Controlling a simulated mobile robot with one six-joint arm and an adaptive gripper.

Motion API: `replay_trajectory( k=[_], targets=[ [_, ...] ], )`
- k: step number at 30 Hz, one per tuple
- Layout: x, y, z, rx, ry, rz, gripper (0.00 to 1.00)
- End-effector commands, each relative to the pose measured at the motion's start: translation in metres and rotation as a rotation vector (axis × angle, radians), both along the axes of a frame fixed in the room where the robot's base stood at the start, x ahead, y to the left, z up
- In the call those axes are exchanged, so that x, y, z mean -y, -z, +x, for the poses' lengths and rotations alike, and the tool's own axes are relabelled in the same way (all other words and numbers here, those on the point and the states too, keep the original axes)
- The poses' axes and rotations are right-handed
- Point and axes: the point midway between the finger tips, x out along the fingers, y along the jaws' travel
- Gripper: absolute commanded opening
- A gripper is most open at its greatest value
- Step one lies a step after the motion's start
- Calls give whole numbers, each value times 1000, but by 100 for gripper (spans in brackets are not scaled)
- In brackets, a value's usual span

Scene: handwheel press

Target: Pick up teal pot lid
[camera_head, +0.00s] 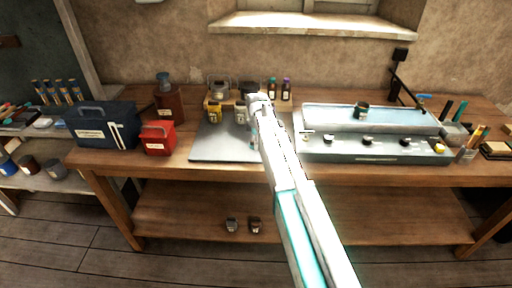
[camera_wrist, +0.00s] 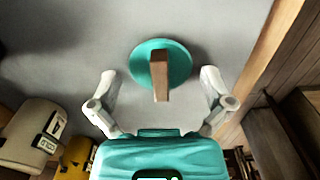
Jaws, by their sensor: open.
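The teal pot lid (camera_wrist: 180,62) is a round disc with a brown wooden grip on top, in the upper middle of the wrist view. It lies on a grey mat (camera_wrist: 70,40). My gripper (camera_wrist: 159,80) is open, with one pale finger on each side of the lid's near part. The wooden grip lies between the fingers with clear gaps, and nothing is held. In the head view my arm's end (camera_head: 258,108) is over the mat (camera_head: 210,150), and the lid is mostly or wholly hidden behind the arm.
A red box (camera_head: 158,138) and blue toolbox (camera_head: 103,130) are left. A blue-grey tray unit (camera_head: 375,150) is right. The mat's front left is clear.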

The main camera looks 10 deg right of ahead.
Motion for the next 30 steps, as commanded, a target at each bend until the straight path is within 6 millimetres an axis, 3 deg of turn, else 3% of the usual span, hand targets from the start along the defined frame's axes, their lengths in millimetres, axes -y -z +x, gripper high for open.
replay_trajectory(
  k=[15, 30],
  targets=[
    [0, 0, 0, 0, 0, 0, 100],
    [0, 0, 0, 0, 0, 0, 7]
  ],
)
